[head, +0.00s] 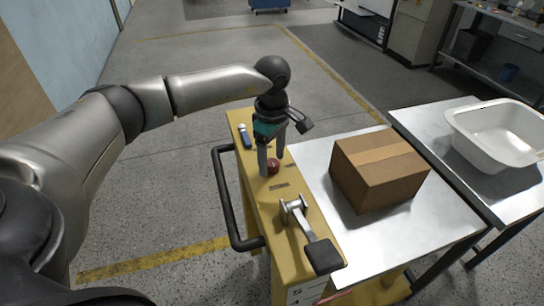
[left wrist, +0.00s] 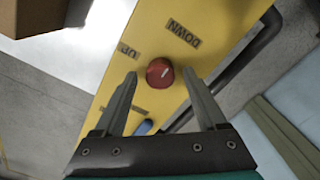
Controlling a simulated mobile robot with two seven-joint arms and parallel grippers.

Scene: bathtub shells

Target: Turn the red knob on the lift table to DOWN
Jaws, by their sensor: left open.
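The red knob (head: 273,167) sits on the yellow side panel (head: 303,262) of the lift table. In the left wrist view the knob (left wrist: 160,72) has a short white mark on its face. The DOWN label (left wrist: 183,33) and the UP label (left wrist: 128,50) appear upside down beyond it. My left gripper (head: 272,162) points down over the panel, open, with its fingertips on either side of the knob. In the left wrist view a gap shows between the knob and each finger of the gripper (left wrist: 160,76). My right gripper is not in view.
A metal lever with a black pad (head: 322,256) stands on the panel nearer me. A black handle rail (head: 225,200) runs along its left side. A cardboard box (head: 378,170) rests on the metal top. A white tub (head: 495,135) stands on the table at right.

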